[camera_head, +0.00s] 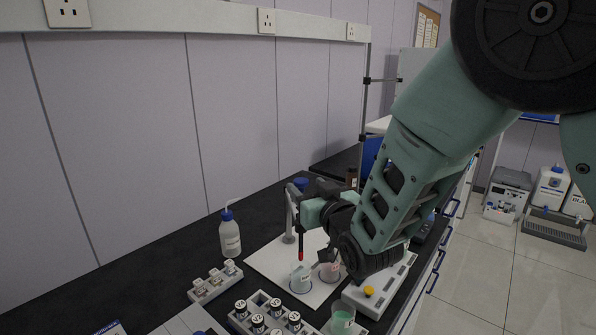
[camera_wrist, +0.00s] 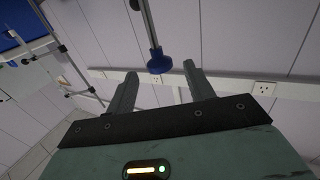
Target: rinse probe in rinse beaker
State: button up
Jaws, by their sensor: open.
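A thin dark probe with a red tip (camera_head: 300,254) hangs upright above a small beaker (camera_head: 300,280) on a white mat (camera_head: 272,262). A second beaker (camera_head: 330,271) with pinkish contents stands to its right. I cannot tell which is the rinse beaker. A grey stand (camera_head: 289,222) rises behind the probe. My gripper (camera_head: 304,212) is beside the stand, above the beakers, and partly hidden by my wrist. In the wrist view my gripper (camera_wrist: 160,72) is open, with a blue knob on a grey rod (camera_wrist: 157,62) seen past the fingertips. Contact with the probe is unclear.
A wash bottle (camera_head: 230,235) stands at left on the dark bench. Racks of dark-capped vials (camera_head: 268,314) and small pale items (camera_head: 214,282) sit in front. A greenish beaker (camera_head: 342,321) and a white device with a yellow knob (camera_head: 384,287) stand at the right.

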jog(key=p+x, duration=0.1)
jog(key=x, duration=0.5)
grip_shut()
notch_tip(320, 180, down, 8)
jog(key=b, duration=0.8)
jog(key=shift+f, duration=0.25)
grip_release()
